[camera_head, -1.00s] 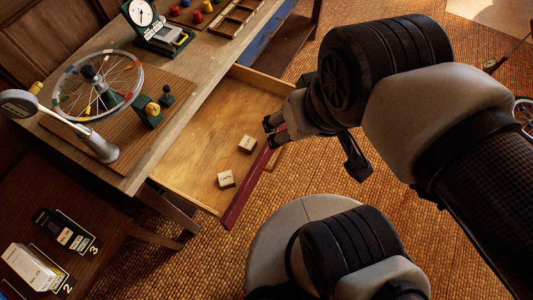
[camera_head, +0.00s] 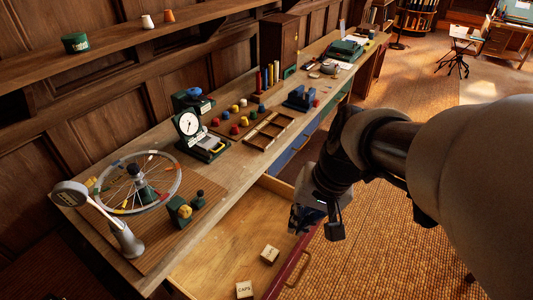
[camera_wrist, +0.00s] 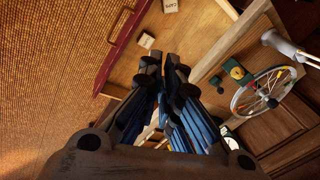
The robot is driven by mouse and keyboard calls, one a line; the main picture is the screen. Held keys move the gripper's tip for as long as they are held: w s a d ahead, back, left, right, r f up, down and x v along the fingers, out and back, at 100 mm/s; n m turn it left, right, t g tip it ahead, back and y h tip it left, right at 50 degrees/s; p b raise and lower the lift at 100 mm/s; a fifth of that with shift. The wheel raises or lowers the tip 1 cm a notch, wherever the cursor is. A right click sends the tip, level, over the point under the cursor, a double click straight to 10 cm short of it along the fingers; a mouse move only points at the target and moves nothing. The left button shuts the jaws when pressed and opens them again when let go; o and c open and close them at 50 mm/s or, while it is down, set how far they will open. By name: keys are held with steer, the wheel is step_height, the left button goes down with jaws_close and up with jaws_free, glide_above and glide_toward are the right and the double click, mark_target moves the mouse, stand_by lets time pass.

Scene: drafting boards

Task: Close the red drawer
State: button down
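The red drawer (camera_head: 290,262) stands pulled out from the workbench, its wooden inside showing and its red front facing right. A bar handle (camera_head: 299,270) sits on that front. Two small blocks marked CAPS (camera_head: 270,254) (camera_head: 244,289) lie in the drawer. My gripper (camera_head: 305,222) hangs over the drawer's far part, near the red front's far end. In the wrist view the red front (camera_wrist: 124,42) runs along the upper left, and my gripper's fingertips (camera_wrist: 162,65) are nearly together with nothing visible between them. Contact with the drawer cannot be told.
The workbench (camera_head: 235,165) carries a spoked wheel (camera_head: 135,183), a dial scale (camera_head: 200,135), a compartment tray (camera_head: 270,130) and coloured pegs. A blue drawer (camera_head: 290,150) sits shut beyond the red one. The woven floor (camera_head: 350,260) right of the drawer is clear.

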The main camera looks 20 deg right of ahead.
steer(key=w+d+f+m+y, duration=0.1)
steer(key=d+f+m+y, duration=0.1)
steer(key=d+f+m, duration=0.6)
steer(key=w+d+f+m+y, duration=0.15)
steer(key=d+f+m, duration=0.35)
steer(key=f, duration=0.6)
steer(key=s+d+f+m+t, duration=0.3)
steer(key=s+f+m, duration=0.15)
steer(key=f, duration=0.45)
steer(key=s+d+f+m+t, duration=0.25)
steer(key=s+f+m, duration=0.2)
steer(key=f, duration=0.45)
steer(key=w+a+r+b+x, duration=0.1)
steer(key=r+b+x, duration=0.1)
steer(key=x, duration=1)
steer(key=shift+w+a+y, duration=0.2)
steer(key=shift+w+y, duration=0.15)
steer(key=shift+w, duration=0.1)
